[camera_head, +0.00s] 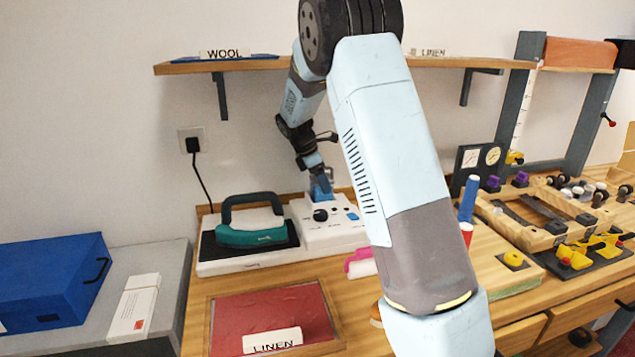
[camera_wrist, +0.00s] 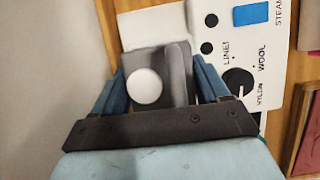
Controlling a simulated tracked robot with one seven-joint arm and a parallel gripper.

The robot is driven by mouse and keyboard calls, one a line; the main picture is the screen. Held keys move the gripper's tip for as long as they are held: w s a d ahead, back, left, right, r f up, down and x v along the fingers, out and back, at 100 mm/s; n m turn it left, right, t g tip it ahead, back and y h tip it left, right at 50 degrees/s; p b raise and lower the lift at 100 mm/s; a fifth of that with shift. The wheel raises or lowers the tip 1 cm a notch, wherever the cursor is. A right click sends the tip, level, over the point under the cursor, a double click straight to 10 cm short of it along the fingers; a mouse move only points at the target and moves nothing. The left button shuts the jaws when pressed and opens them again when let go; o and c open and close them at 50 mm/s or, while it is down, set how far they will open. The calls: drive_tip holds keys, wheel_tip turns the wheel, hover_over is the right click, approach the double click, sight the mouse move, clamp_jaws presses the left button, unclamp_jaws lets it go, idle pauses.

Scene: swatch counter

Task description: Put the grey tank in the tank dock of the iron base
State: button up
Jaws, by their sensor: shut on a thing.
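The grey tank (camera_wrist: 178,75), with a round white cap and a raised ridge, sits between the blue fingers of my gripper (camera_wrist: 160,84) in the wrist view. My gripper is shut on it. In the head view my gripper (camera_head: 321,186) is at the back right of the white iron base (camera_head: 340,236), by its control panel. The panel (camera_wrist: 236,50) shows beside the tank in the wrist view, with a dial and a blue button. The tank hides what is beneath it. I cannot tell whether it is seated in the dock or just above it.
A teal iron (camera_head: 250,232) rests on the left of the base. A red mat (camera_head: 235,318) with a LINEN card lies in front. A blue box (camera_head: 50,283) stands left, and a shelf (camera_head: 290,64) hangs above. Clamps and tools crowd the right.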

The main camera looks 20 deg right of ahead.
drive_tip(key=shift+f, duration=0.2)
drive_tip(key=o, duration=1.4)
drive_tip(key=shift+c, duration=0.2)
drive_tip(key=shift+a+r, duration=0.1)
drive_tip(key=shift+r, duration=0.25)
drive_tip(key=shift+v, duration=1.2)
drive_tip(key=a, duration=1.2)
